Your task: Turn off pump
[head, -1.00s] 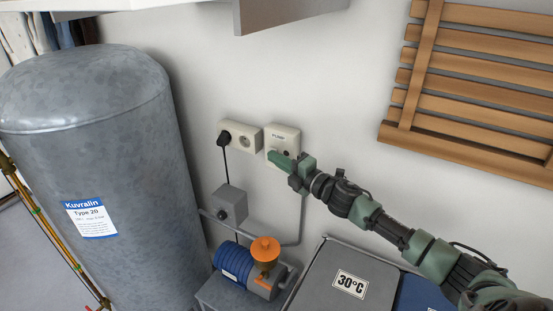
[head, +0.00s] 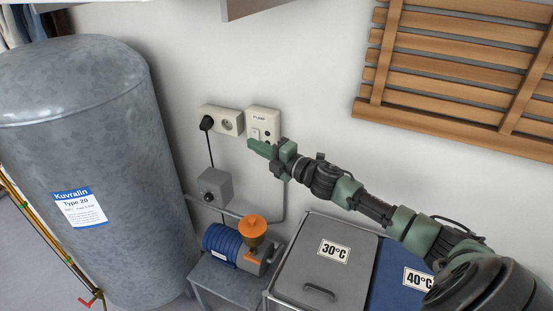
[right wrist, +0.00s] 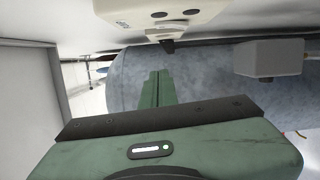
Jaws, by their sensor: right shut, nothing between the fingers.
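The white pump switch box (head: 263,121), labelled "PUMP", is on the wall, with a rocker and a dark round spot on its face. It also shows at the top of the right wrist view (right wrist: 165,14). My right gripper (head: 256,147) is shut and empty, its fingertips just below the box's lower left part. I cannot tell whether they touch it. In the right wrist view the closed fingers (right wrist: 157,88) point toward the tank, below the box. The blue pump (head: 222,242) with an orange cap stands below. My left gripper is not in view.
A socket (head: 228,122) with a black plug (head: 206,123) is left of the switch box. A grey junction box (head: 214,187) hangs below. A large grey tank (head: 80,130) fills the left. Laundry bins (head: 322,262) stand below my arm; a wooden slatted rack (head: 455,75) is upper right.

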